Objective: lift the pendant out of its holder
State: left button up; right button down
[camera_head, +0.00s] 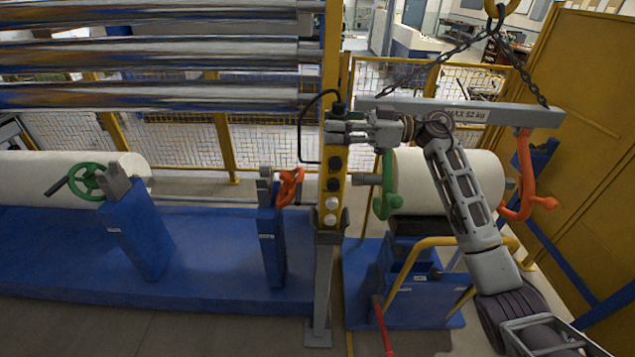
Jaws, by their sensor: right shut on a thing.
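The pendant (334,178) is a tall yellow control box with black and white buttons down its front. It stands upright at the middle of the view, with a black cable looping from its top to the left. Its lower end is at a dark holder (328,239) on top of a grey post (321,290); how deep it sits cannot be told. My right gripper (340,130) reaches in from the right and is shut on the upper part of the pendant. The fingertips partly cover that part. My left gripper is not in view.
A lifting beam (470,111) hangs on chains at the right, with a green hook (388,190) and an orange hook (524,175) around a white roll (415,178). Blue stands (270,240) are at left. A yellow panel (585,130) bounds the right.

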aim_at(337, 114)
jog(key=shift+r, duration=0.2)
jog(key=shift+r+p, duration=1.45)
jog(key=shift+p, duration=0.2)
jog(key=shift+r, duration=3.95)
jog(key=s+a, duration=0.6)
jog(key=s, duration=0.4)
dwell(0.5)
